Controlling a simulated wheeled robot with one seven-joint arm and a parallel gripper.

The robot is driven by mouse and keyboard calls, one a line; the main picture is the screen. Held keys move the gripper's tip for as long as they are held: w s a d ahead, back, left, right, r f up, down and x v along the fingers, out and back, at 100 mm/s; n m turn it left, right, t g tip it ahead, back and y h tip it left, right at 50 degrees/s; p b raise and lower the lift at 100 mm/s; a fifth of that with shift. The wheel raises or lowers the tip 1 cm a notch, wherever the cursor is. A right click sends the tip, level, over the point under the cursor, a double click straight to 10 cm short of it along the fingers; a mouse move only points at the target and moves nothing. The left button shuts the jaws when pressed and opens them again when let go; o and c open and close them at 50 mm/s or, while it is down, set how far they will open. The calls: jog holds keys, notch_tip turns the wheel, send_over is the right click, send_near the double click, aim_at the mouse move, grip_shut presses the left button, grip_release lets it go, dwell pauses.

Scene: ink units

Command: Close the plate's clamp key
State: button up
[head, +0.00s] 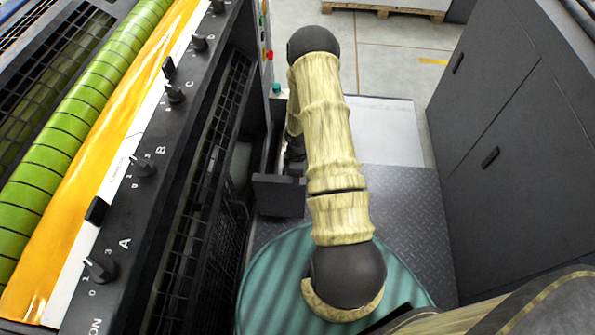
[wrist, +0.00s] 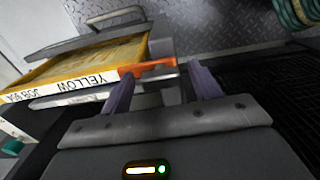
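In the wrist view my gripper (wrist: 160,72) is open, its two purple fingers well apart. An orange bar (wrist: 147,67) lies just beyond the fingertips, at the end of a yellow plate-like piece (wrist: 112,62) labelled YELLOW. I cannot tell whether the fingers touch it, or which part is the clamp key. In the head view a white strip with an orange sheet (head: 75,215) runs along the ink unit, beside a dark rail with several black knobs, one of them by the letter A (head: 100,268). My arm hides my gripper there.
A dark open box (head: 279,195) stands beside the ink unit, partly behind my arm. A grey cabinet (head: 510,150) closes off the right. A metal handle (wrist: 115,14) is at the top of the wrist view. Patterned metal floor (head: 410,215) lies clear between.

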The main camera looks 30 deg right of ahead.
notch_tip(320, 180, up, 17)
jog(key=p, duration=0.3)
jog(key=shift+r+p, duration=0.2)
jog(key=shift+p, duration=0.15)
dwell(0.5)
jog(key=s+a+r+m+t, duration=0.1)
jog(key=s+a+r+m, duration=0.55)
jog(key=r, duration=0.45)
jog(key=s+a+r+m+t, duration=0.2)
jog(key=s+a+r+m, duration=0.4)
jog(key=r, duration=0.4)
notch_tip(320, 180, up, 18)
jog(key=a+n+p, duration=0.1)
jog(key=p, duration=1.7)
jog(key=shift+a+f, duration=0.15)
jog(key=shift+w, duration=0.1)
